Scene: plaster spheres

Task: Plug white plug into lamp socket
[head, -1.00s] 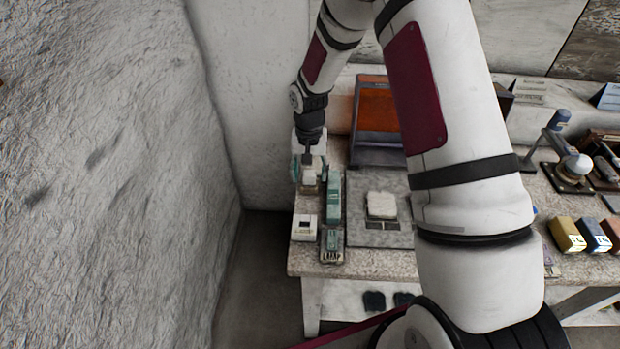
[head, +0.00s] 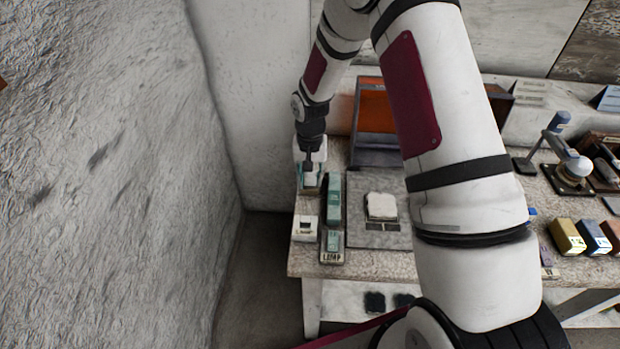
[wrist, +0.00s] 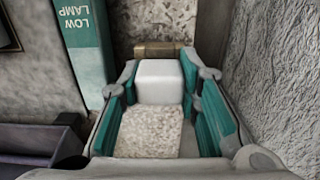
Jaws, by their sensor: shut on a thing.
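My gripper (head: 311,174) is low at the left end of the bench, pointing down. In the wrist view its teal fingers (wrist: 163,90) are shut on the white plug (wrist: 159,80), a pale block. The plug is mostly hidden by my gripper in the head view. A teal and white unit (head: 332,243) with a LAMP label stands near the front edge; I cannot make out its socket opening. A white box (head: 305,228) with a dark slot stands left of it.
A long teal block (head: 334,200), lettered LOW LAMP in the wrist view (wrist: 84,40), lies right beside my gripper. A grey mat (head: 375,232) with a white pad (head: 381,206) is further right. The wall is close on the left.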

